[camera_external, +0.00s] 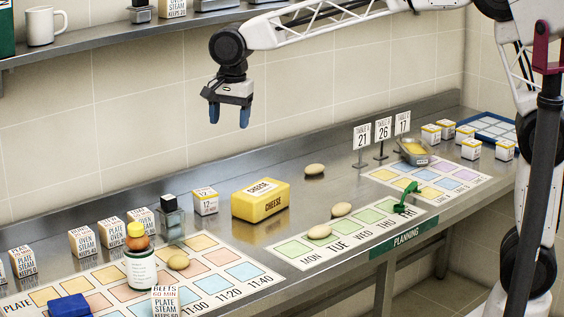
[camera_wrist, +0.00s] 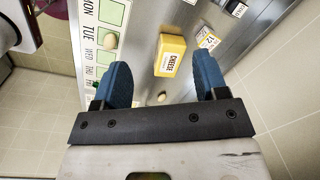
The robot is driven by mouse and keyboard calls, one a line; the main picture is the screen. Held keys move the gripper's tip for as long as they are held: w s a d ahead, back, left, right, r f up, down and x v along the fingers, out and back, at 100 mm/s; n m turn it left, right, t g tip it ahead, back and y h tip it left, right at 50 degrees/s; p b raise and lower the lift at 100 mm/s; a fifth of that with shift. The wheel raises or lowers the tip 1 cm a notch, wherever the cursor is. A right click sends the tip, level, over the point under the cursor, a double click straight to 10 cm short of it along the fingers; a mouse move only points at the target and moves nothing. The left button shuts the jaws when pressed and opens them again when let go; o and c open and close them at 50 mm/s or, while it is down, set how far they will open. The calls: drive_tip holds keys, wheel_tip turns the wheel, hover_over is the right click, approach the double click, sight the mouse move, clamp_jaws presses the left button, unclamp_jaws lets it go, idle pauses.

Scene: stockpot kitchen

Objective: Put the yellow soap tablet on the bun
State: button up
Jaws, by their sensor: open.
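My gripper (camera_external: 228,118) hangs open and empty in the air above the back of the steel counter. In the wrist view its two blue fingers (camera_wrist: 161,62) are spread apart. Several pale tan oval pieces that look like buns lie about: one on the bare counter (camera_external: 314,169), two by the weekday card (camera_external: 341,209) (camera_external: 319,231), and one on the time chart (camera_external: 178,262). I cannot tell which is the bun. A small yellow piece, possibly the soap tablet (camera_external: 414,148), sits in a metal dish (camera_external: 417,159) at the back right.
A big yellow block labelled CHEESE (camera_external: 261,201) stands on the counter; it also shows in the wrist view (camera_wrist: 172,58).

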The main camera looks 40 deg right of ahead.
drive_tip(key=s+d+n, duration=0.2)
drive_tip(key=s+d, duration=0.3)
drive_tip(key=d, duration=0.4)
drive_tip(key=s+d+n+t, duration=0.15)
drive_tip(key=s+d, duration=0.25)
drive_tip(key=d, duration=0.5)
drive_tip(key=s+d+n, duration=0.2)
drive_tip(key=s+d, duration=0.3)
drive_tip(key=d, duration=0.5)
drive_tip(key=s+d+f+n, duration=0.2)
drive_tip(key=s+d+f, duration=0.2)
drive_tip(key=s+d, duration=0.3)
drive_tip(key=s+d+f+n, duration=0.3)
drive_tip(key=s+d, duration=0.4)
drive_tip(key=s, duration=0.5)
drive_tip(key=shift+s+d+f+n+h, duration=0.25)
drive_tip(key=shift+s+f+n+h, duration=0.1)
drive_tip(key=shift+f, duration=0.2)
